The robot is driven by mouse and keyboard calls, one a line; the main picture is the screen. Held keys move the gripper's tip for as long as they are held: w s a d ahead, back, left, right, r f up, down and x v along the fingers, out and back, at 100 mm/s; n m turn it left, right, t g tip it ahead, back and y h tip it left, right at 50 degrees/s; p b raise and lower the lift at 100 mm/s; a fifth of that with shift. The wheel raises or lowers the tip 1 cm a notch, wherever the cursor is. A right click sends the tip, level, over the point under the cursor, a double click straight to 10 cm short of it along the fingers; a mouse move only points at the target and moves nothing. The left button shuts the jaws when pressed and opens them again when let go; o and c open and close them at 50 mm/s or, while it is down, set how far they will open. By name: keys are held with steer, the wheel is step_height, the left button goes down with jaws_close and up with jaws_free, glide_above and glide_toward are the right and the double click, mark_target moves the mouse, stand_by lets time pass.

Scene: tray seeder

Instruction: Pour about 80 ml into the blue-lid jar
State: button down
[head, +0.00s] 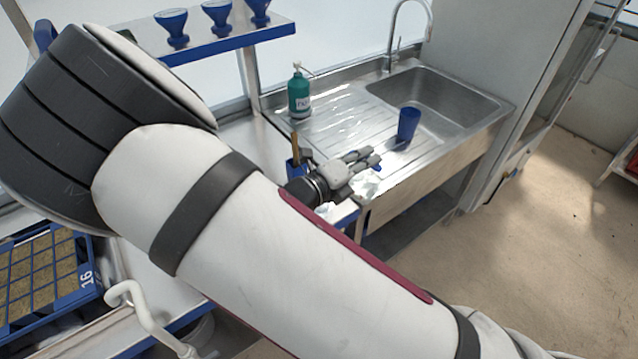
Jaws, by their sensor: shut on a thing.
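My gripper (372,160) is at the front left edge of the sink's drainboard, partly hidden behind my own arm. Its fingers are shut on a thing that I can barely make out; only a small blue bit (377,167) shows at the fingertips. A blue cup (408,124) stands upright on the drainboard, beyond and to the right of the fingertips, and looks apart from them. I cannot make out a jar with a blue lid in this view. My arm covers much of the bench.
A teal pump bottle (299,95) stands at the drainboard's back left. A steel sink (440,90) has a tall tap (392,40). A blue holder (293,168) with brown sticks is left of my gripper. Blue vessels (172,27) stand on a shelf. A seed tray (84,277) lies lower left.

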mark_target(378, 167)
steer(key=shift+w+a+r, duration=0.1)
steer(key=shift+w+a, duration=0.05)
steer(key=shift+a, duration=0.1)
steer(key=shift+s+d+f+m+y+p, duration=0.15)
steer(key=shift+s+d+f+m+p, duration=0.25)
steer(key=shift+d, duration=0.15)
steer(key=shift+s+d+f+m+y+p, duration=0.15)
steer(key=shift+s+d+f+m+p, duration=0.1)
steer(key=shift+d+m, duration=0.2)
steer(key=shift+s+d+m+p, duration=0.1)
steer(key=shift+d+m+p, duration=0.05)
steer(key=shift+m+p, duration=0.15)
steer(key=shift+d+m+y+p, duration=0.25)
steer(key=shift+y+p, duration=0.05)
steer(key=shift+p, duration=0.05)
steer(key=shift+s+d+f, duration=0.15)
steer(key=shift+f, duration=0.1)
steer(key=shift+d+f+m+y+p, duration=0.3)
steer(key=shift+f+m+y+p, duration=0.1)
steer(key=shift+f+m, duration=0.3)
steer(key=shift+s, duration=0.1)
